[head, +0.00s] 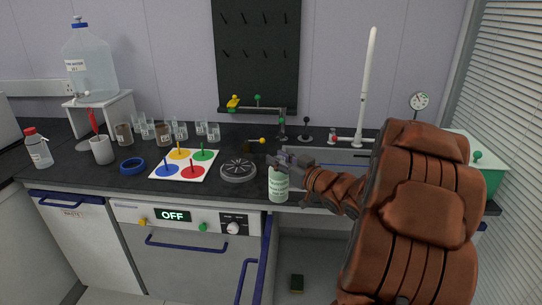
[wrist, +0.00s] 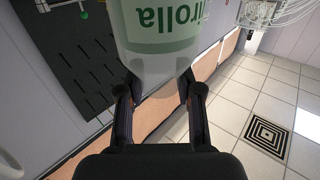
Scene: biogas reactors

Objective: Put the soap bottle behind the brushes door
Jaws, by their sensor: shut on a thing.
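My gripper (head: 290,162) is shut on the soap bottle (head: 278,185), a pale bottle with a green label. I can read no brushes label.
The worktop carries a round dark rack (head: 238,170), a colored peg board (head: 185,164), a blue ring (head: 132,166) and several beakers. The OFF panel (head: 173,216) and waste door (head: 75,213) are left. My arm hides much on the right.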

